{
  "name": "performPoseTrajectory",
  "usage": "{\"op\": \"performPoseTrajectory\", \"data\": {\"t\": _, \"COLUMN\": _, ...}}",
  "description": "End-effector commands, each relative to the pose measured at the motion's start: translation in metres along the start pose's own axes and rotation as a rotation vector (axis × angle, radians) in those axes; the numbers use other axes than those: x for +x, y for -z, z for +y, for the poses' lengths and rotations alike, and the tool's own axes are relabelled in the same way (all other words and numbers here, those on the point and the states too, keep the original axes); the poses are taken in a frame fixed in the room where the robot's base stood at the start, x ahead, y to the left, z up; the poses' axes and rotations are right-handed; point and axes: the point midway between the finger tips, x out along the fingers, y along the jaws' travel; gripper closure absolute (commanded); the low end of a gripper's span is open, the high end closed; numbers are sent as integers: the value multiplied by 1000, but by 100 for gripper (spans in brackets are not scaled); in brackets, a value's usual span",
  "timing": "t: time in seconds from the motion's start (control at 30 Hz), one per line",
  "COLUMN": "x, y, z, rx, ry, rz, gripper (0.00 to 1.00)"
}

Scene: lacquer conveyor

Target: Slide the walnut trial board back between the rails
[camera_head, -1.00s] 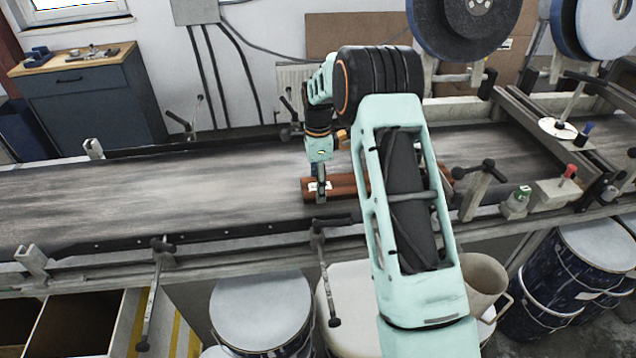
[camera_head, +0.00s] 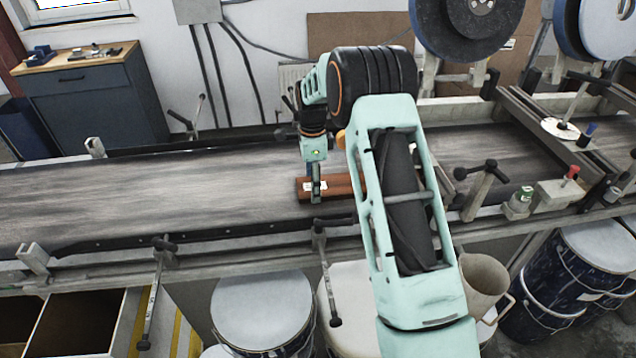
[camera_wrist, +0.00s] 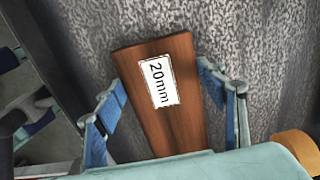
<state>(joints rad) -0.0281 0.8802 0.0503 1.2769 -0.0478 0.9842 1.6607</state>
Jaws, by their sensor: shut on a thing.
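The walnut board (camera_head: 342,185) is a reddish-brown plank lying flat or nearly flat at the conveyor belt, towards its near side. My arm hides its right part. In the wrist view the board (camera_wrist: 186,128) carries a white "20mm" label. My gripper (camera_head: 316,190) is shut on the board near its left end, with a blue-padded finger on each side in the wrist view. The near rail (camera_head: 200,238) is a dark bar along the belt's front edge. The far rail (camera_head: 215,146) runs along the back edge. The board is between them, nearer the front one.
The grey belt (camera_head: 130,195) is clear to the left of the board. Clamp posts with black knobs (camera_head: 482,190) stand along the near edge at right. Lidded drums (camera_head: 262,308) sit below the front edge.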

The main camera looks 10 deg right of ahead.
Motion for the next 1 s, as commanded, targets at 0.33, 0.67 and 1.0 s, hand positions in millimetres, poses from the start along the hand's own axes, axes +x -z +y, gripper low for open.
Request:
{"op": "performPoseTrajectory", "data": {"t": 0.33, "x": -1, "y": -21, "z": -1, "rx": -1, "ry": 2, "rz": -1, "gripper": 64}}
{"op": "performPoseTrajectory", "data": {"t": 0.67, "x": -1, "y": -41, "z": 0, "rx": -2, "ry": 2, "rz": -1, "gripper": 64}}
{"op": "performPoseTrajectory", "data": {"t": 1.0, "x": -1, "y": -61, "z": 0, "rx": -1, "ry": 1, "rz": -3, "gripper": 64}}
